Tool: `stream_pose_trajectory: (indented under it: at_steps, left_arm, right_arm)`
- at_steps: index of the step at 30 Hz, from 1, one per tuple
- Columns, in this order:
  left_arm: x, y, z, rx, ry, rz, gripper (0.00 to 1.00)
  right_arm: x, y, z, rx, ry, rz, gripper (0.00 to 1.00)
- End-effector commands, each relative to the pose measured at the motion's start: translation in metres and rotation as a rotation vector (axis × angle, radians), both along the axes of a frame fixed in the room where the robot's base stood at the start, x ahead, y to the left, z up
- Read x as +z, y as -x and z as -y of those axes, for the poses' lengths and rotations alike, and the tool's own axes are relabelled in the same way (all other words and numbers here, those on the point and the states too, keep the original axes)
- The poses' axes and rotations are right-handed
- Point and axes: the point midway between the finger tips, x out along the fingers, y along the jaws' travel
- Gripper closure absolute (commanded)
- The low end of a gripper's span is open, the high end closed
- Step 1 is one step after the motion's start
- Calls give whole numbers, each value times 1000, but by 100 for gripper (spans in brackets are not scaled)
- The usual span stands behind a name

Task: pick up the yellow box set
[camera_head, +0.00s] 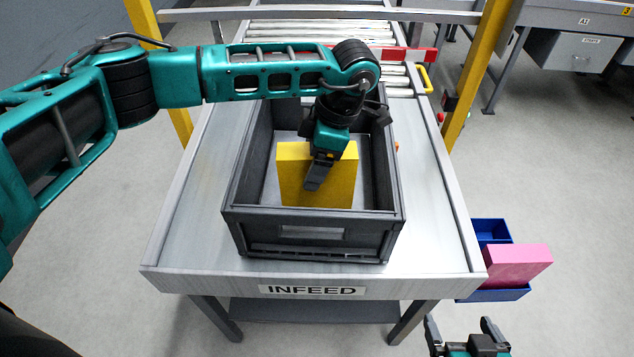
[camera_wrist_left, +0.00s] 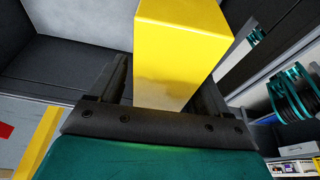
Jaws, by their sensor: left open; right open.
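The yellow box (camera_head: 338,189) stands upright in a dark grey crate (camera_head: 232,225) on the infeed table. My left gripper (camera_head: 314,182) reaches down into the crate from above, at the box. In the left wrist view the yellow box (camera_wrist_left: 180,60) sits between the two open fingers (camera_wrist_left: 165,90). I cannot tell whether either finger touches it. My right gripper (camera_head: 465,330) is at the bottom edge of the head view, open and empty, in front of the table.
The infeed table (camera_head: 190,215) has bare metal on both sides of the crate. Yellow posts (camera_head: 478,70) flank a roller conveyor (camera_head: 295,30) behind it. A pink box (camera_head: 518,264) rests in a blue bin (camera_head: 492,231) at the right.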

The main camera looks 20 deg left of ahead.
Motion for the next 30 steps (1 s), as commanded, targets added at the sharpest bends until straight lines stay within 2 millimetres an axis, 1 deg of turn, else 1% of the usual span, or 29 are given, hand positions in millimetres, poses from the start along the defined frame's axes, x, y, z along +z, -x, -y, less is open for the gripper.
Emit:
stream_pose_trajectory:
  at_steps: [17, 26, 30]
  left_arm:
    - [-4, 0, 0, 0, 0, 1, 22]
    - [-4, 0, 0, 0, 0, 0, 22]
    - [-4, 0, 0, 0, 0, 0, 34]
  right_arm:
    - [-6, 0, 0, -1, -1, 0, 0]
    - [-6, 0, 0, -1, -1, 0, 0]
    - [-6, 0, 0, -1, -1, 0, 0]
